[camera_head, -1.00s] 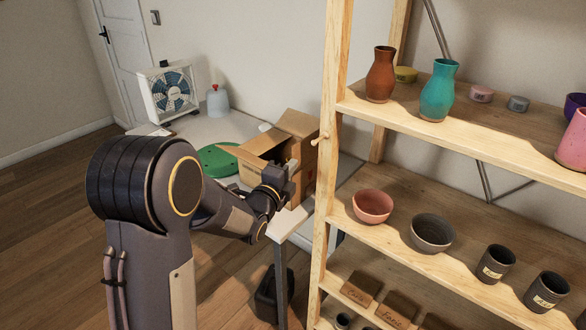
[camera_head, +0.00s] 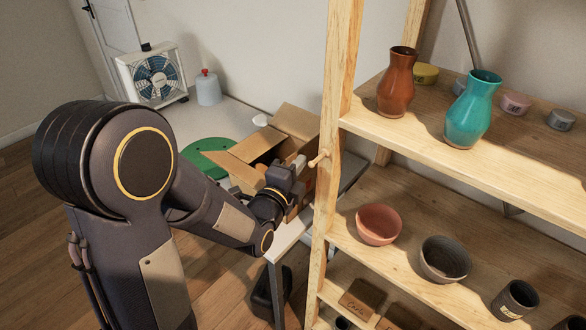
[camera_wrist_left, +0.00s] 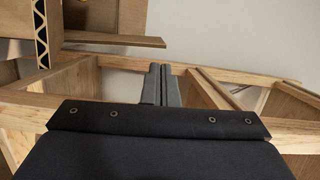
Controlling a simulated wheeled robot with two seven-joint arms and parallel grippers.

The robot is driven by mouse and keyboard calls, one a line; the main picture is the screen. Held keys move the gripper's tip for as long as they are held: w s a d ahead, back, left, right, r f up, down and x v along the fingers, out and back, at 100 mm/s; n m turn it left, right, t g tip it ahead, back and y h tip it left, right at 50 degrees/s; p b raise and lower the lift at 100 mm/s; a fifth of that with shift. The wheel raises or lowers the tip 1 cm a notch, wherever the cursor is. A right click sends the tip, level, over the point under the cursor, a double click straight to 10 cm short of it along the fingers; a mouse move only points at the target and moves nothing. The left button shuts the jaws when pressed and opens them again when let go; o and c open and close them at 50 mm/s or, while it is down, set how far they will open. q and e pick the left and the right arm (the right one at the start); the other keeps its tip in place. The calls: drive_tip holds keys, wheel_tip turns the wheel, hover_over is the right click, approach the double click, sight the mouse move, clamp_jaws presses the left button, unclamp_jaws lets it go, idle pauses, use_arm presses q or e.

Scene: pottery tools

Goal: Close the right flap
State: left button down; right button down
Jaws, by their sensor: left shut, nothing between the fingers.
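An open cardboard box (camera_head: 258,150) stands on the table beside the shelf. One flap (camera_head: 226,170) sticks out to the left, and another flap (camera_head: 297,121) stands up at its back right. My left gripper (camera_head: 298,164) is at the front right of the box and hides part of it. In the left wrist view its fingers (camera_wrist_left: 160,85) are together and empty. Cardboard with a corrugated edge (camera_wrist_left: 41,35) shows at the upper left there, apart from the fingertips. I cannot tell whether the gripper touches the box. My right gripper is not in view.
A wooden shelf (camera_head: 334,120) stands close on the right, with a peg (camera_head: 318,159) near my gripper. It holds an orange vase (camera_head: 397,85), a teal vase (camera_head: 471,112) and several bowls and cups. A green disc (camera_head: 205,153) lies left of the box.

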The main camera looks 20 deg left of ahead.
sight(298, 151)
use_arm(q)
drive_tip(key=w, duration=0.4)
drive_tip(key=shift+w+d+p, duration=0.25)
drive_tip(key=shift+w+p, duration=0.05)
drive_tip(key=shift+w, duration=0.1)
drive_tip(key=shift+a, duration=0.1)
drive_tip(key=shift+w+a+n+b, duration=0.2)
drive_tip(key=shift+a+n+b, duration=0.3)
drive_tip(key=shift+n, duration=0.1)
drive_tip(key=shift+w+a+n+b, duration=0.15)
drive_tip(key=shift+a+n+b, duration=0.25)
drive_tip(key=shift+a+n, duration=0.15)
drive_tip(key=shift+w+r+n+g, duration=0.1)
drive_tip(key=shift+n+g, duration=0.15)
drive_tip(key=shift+g, duration=0.15)
